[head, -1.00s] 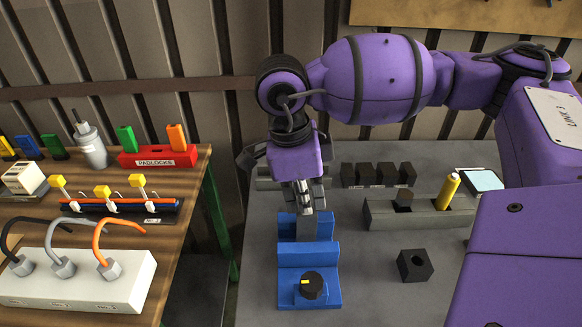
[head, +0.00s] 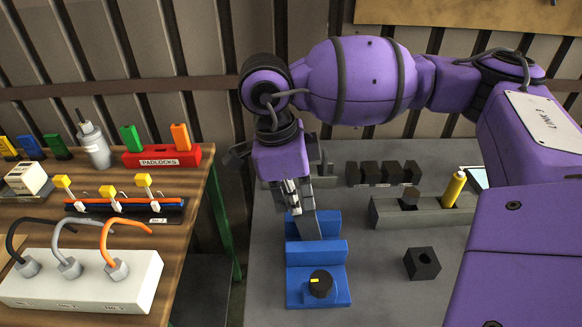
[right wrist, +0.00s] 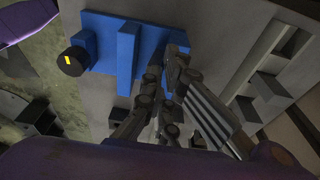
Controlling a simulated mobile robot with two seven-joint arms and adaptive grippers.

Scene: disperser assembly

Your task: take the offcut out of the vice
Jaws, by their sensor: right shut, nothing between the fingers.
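The blue vice (head: 318,252) stands on the grey bench, with a black knob (head: 320,284) that has a yellow mark. It also shows in the right wrist view (right wrist: 127,55). A grey piece, seemingly the offcut (head: 308,227), shows at the vice's far jaw, leaning a little; my gripper partly hides it. My right gripper (head: 293,204) is shut and empty, just above the far end of the vice, close beside the grey piece. I cannot tell whether they touch. The fingers (right wrist: 170,100) show dark in the right wrist view. My left gripper is not in view.
Right of the vice lie a black block with a hole (head: 422,264) and a grey holder (head: 384,212) with a yellow cylinder (head: 453,188). Several black blocks (head: 385,172) stand behind. The wooden table (head: 205,195) at left holds padlocks and cables. Bench between vice and holder is clear.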

